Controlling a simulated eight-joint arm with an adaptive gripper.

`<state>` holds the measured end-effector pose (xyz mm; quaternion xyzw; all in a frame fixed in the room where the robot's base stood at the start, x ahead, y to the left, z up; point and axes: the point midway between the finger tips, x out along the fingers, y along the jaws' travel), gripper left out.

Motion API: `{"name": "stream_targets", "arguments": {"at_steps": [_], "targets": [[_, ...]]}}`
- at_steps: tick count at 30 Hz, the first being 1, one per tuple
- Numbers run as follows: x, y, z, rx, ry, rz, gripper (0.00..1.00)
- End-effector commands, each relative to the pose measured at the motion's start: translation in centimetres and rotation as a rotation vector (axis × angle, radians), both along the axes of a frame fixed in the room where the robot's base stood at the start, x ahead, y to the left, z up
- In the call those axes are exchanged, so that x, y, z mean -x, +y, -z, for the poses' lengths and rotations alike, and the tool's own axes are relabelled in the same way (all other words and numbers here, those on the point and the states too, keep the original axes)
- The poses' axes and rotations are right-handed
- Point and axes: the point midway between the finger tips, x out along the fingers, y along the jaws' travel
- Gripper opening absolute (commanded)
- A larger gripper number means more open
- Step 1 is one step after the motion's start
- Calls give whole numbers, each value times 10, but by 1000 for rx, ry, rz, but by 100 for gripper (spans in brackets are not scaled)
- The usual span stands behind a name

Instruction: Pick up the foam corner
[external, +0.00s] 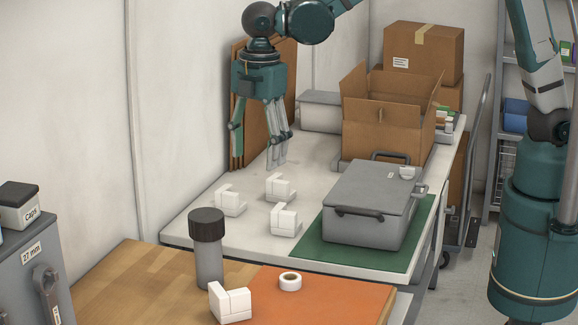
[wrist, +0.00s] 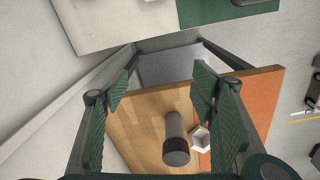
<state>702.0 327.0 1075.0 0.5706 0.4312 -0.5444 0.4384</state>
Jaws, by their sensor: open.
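Three white foam corners, L-shaped blocks, sit on the white table (external: 190,226) in the external view: one at left (external: 231,202), one farther back (external: 280,188), one nearer (external: 286,220). Another foam corner (external: 230,303) stands on the near wooden bench beside the orange mat's left edge; it also shows in the wrist view (wrist: 200,138), next to a dark-capped cylinder. My gripper (external: 258,156) hangs fingers-down, open and empty, and appears above the foam corners in the external view. In the wrist view my open gripper (wrist: 163,86) has nothing between its pads.
A grey lidded case (external: 372,205) stands on a green mat (external: 408,252). An open cardboard box (external: 382,130) is behind it. The grey cylinder (external: 208,262) and a white tape roll (external: 290,281) stand on the near bench. A wall runs along the left.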

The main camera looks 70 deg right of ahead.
Motion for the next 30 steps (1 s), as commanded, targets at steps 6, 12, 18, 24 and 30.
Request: {"name": "stream_targets", "arguments": {"at_steps": [6, 12, 18, 24, 30], "targets": [[3, -67, 2, 12, 15, -108, 57], [7, -102, 3, 16, 24, -172, 57], [12, -128, 4, 18, 30, -222, 57], [13, -139, 18, 19, 34, -247, 57], [13, -138, 46, 19, 34, -246, 57]]}}
